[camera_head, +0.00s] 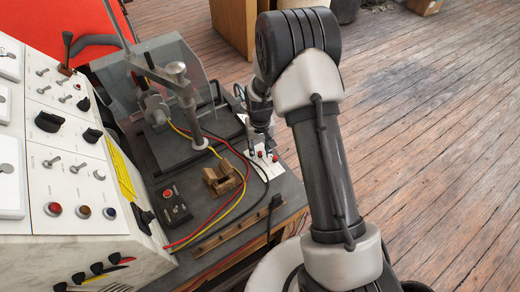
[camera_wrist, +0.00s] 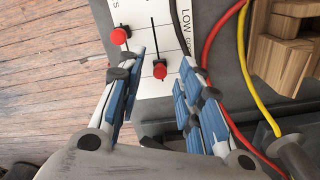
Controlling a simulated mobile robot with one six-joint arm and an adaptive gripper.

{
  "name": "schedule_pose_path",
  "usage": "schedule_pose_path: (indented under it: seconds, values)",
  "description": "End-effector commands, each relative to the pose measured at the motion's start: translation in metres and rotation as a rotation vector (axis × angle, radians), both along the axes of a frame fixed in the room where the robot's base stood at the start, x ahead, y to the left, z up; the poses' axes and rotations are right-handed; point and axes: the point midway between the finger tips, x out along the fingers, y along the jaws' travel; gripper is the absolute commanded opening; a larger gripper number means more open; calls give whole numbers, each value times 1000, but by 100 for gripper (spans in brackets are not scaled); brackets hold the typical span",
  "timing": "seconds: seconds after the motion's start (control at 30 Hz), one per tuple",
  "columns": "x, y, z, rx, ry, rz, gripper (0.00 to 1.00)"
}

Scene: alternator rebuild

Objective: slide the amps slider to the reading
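A white slider panel (camera_wrist: 150,15) lies on the bench top and also shows in the head view (camera_head: 266,167). It carries two red knobs. One red knob (camera_wrist: 119,35) is at the left by a printed "S"; the rest of that word is out of frame. The other red knob (camera_wrist: 160,70) sits low on a black vertical slot, with "LOW" printed to its right. I cannot read which knob is amps. My gripper (camera_wrist: 163,62) is open, with its blue-padded fingers on either side of the right knob and gaps showing. In the head view my gripper (camera_head: 262,132) is above the panel.
A wooden block (camera_head: 222,180) and red (camera_wrist: 212,50) and yellow (camera_wrist: 243,65) cables lie beside the panel. A metal stand (camera_head: 185,100) rises behind. A control console (camera_head: 75,180) fills the left. A small black box (camera_head: 173,203) has a red button.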

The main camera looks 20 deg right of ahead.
Motion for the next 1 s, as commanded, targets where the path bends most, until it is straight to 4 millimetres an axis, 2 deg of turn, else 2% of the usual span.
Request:
schedule_pose_path:
  seconds: [0.27,0.77,1.0]
  values:
    - [0,0,-1,0,-1,0,33]
    - [0,0,-1,0,-1,0,0]
    - [0,0,-1,0,-1,0,0]
